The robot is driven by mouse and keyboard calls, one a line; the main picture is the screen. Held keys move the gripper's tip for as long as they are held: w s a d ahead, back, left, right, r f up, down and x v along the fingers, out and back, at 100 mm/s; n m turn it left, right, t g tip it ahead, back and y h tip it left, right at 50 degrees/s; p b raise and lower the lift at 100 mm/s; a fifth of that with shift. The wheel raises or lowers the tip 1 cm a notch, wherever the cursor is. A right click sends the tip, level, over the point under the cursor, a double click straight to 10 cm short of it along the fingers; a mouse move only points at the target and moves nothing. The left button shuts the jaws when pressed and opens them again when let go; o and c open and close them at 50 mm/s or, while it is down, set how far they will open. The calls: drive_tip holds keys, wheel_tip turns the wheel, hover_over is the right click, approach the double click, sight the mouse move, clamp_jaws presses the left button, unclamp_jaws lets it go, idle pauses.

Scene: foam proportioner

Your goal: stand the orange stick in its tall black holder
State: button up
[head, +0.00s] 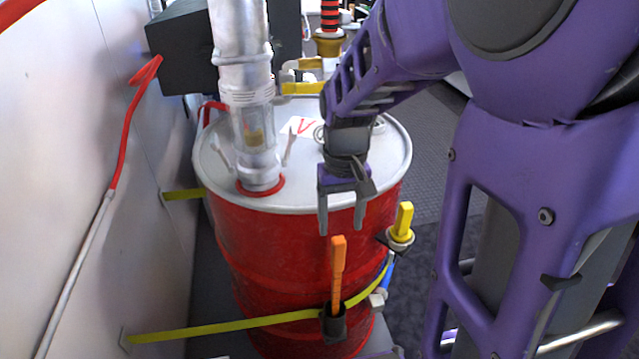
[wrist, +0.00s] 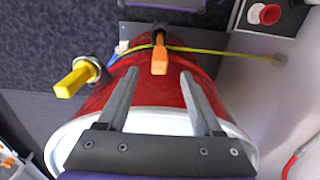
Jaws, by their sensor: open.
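The orange stick (head: 338,270) stands upright in the black holder (head: 333,324) on the front of the red drum. Its lower end is hidden inside the holder. In the wrist view the orange stick (wrist: 159,56) shows end-on beyond my fingertips, with the dark holder (wrist: 160,31) behind it. My gripper (head: 341,228) is open and empty, above the stick near the drum's front rim. In the wrist view the fingers (wrist: 160,76) point toward the stick and stand apart from it.
The red drum (head: 290,250) has a silver pipe (head: 245,95) on its lid. A yellow-handled valve (head: 402,225) sits right of the stick. A yellow strap (head: 220,328) runs around the drum. A white wall (head: 75,170) bounds the left side.

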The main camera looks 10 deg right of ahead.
wheel_tip(320, 180, up, 12)
drive_tip(key=p, duration=0.5)
idle(0.6)
